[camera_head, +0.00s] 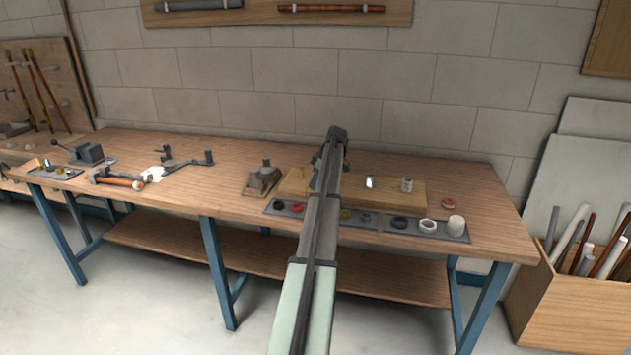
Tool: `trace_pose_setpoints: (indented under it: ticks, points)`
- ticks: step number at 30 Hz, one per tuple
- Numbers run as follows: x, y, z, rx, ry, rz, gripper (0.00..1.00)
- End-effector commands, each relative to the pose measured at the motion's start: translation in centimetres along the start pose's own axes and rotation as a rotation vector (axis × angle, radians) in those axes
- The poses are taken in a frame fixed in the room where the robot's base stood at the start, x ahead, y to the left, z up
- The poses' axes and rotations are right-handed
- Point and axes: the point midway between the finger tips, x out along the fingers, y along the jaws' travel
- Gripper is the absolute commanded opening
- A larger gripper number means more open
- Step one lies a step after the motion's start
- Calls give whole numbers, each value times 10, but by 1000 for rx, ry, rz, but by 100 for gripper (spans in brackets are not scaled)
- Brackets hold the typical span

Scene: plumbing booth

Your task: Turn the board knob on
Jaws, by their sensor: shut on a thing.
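The wooden board (410,194) lies on the workbench and carries several small fittings. A brass-coloured fitting (301,172) is at its left, a bright metal one (369,183) right of my arm, and a pale round one (407,185) further right. My gripper (317,184) is down at the board's left-centre part, mostly hidden by my own arm. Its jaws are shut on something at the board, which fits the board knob. The knob itself is hidden, so its turn position cannot be seen.
A grey parts tray (455,237) with rings and caps runs along the board's front. A small block with a fitting (263,178) stands left of it. A red-handled tool (115,180) and a vise (88,153) lie further left. A pipe crate (560,300) stands right.

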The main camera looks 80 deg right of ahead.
Motion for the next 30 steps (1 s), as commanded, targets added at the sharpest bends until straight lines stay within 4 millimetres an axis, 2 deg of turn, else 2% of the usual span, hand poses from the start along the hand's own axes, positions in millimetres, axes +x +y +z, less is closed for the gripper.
trace_pose_setpoints:
  ticks: [1,4,14,20,30]
  points:
    - [0,0,0,0,0,0,12]
    - [0,0,0,0,0,0,4]
    - [0,-1,0,53,0,22,4]
    - [0,-3,0,169,-1,71,4]
    - [0,-5,-1,459,0,193,4]
